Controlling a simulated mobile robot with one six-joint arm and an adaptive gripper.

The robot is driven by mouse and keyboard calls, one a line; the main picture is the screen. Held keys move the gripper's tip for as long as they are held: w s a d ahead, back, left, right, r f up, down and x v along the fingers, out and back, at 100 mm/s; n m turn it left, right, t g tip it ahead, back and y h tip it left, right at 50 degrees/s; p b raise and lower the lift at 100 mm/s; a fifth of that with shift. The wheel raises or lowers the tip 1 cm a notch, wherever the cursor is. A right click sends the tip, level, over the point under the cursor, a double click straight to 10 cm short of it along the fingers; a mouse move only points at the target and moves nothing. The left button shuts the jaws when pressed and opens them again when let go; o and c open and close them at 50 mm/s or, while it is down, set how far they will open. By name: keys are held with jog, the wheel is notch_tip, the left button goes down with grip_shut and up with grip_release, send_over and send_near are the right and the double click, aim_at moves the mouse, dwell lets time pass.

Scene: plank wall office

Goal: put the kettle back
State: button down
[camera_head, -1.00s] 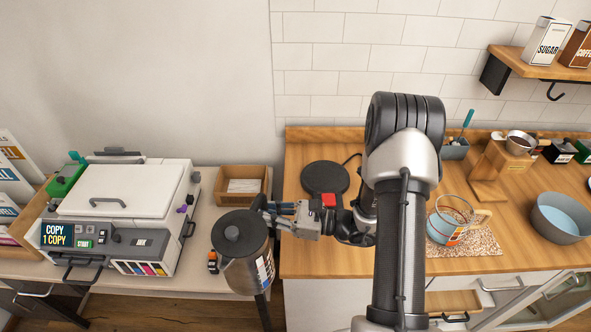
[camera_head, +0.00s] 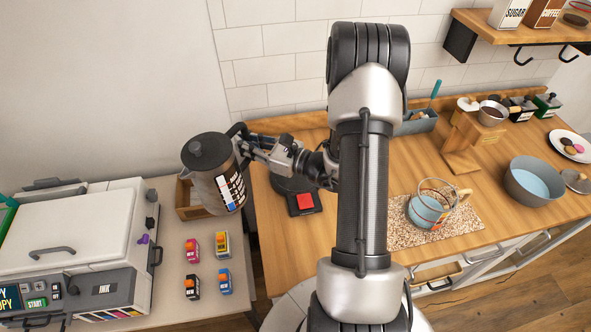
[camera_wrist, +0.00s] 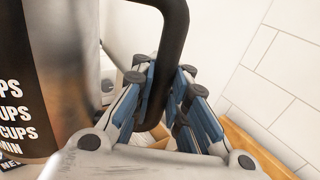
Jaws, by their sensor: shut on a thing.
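The kettle (camera_head: 216,180) is a steel jug with a dark lid and a printed label. In the wrist view the fingers (camera_wrist: 165,95) close around the black handle (camera_wrist: 172,50), and the kettle's body (camera_wrist: 60,75) fills the left side. The kettle's dark round base (camera_head: 290,184) with a red button (camera_head: 305,202) lies on the wooden counter, partly hidden behind my gripper and arm.
A copier (camera_head: 80,245) stands at the left, with several small ink cartridges (camera_head: 192,249) beside it. A wooden tray (camera_head: 184,205) sits behind the kettle. A glass jug (camera_head: 428,208) stands on a speckled mat (camera_head: 470,228), with a grey bowl (camera_head: 533,183) further right.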

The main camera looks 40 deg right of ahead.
jog(key=s+d+r+m+h+p, duration=0.1)
jog(key=s+d+r+m+h, duration=0.2)
jog(key=d+h, duration=0.35)
jog(key=s+d+r+m+h, duration=0.3)
jog(key=d+m, duration=0.1)
jog(key=d, duration=0.6)
jog(key=s+d+r+m+h+p, duration=0.1)
jog(key=s+d+r+m+h, duration=0.3)
jog(key=d, duration=0.5)
notch_tip(320, 180, down, 21)
jog(key=w+n+h+b, duration=0.1)
jog(key=b, duration=0.4)
jog(key=shift+t, duration=0.3)
jog(key=shift+a, duration=0.15)
jog(key=shift+w+f, duration=0.1)
jog(key=c, duration=1.6)
grip_release()
jog(key=shift+f, duration=0.1)
jog(key=shift+o, duration=0.2)
